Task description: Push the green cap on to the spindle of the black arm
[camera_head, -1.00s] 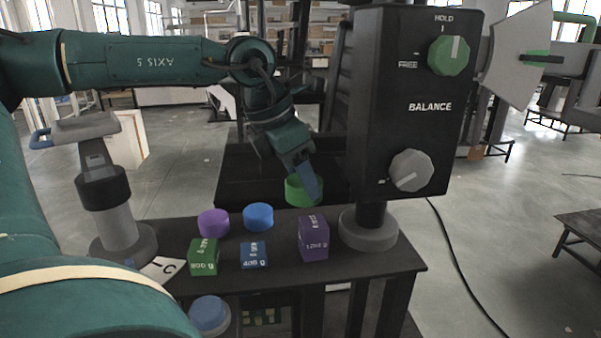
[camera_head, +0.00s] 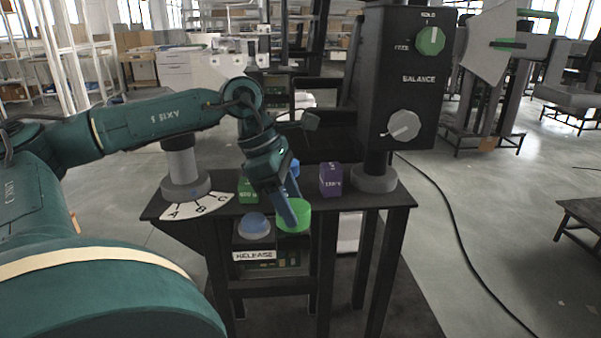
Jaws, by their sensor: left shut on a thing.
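The green cap (camera_head: 296,222) is a short, wide cylinder. My left gripper (camera_head: 290,208) points down and is shut on the cap. In the picture the cap hangs at the front edge of the black table, just right of the blue release button. I cannot make out the black arm or its spindle for certain. My right gripper is not in view.
A green block (camera_head: 247,191) and a purple block (camera_head: 331,182) stand on the black table (camera_head: 350,206). A blue button (camera_head: 254,224) sits above the RELEASE label (camera_head: 254,256). The black BALANCE box (camera_head: 412,105) stands at the right. A grey post (camera_head: 182,165) is at the left.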

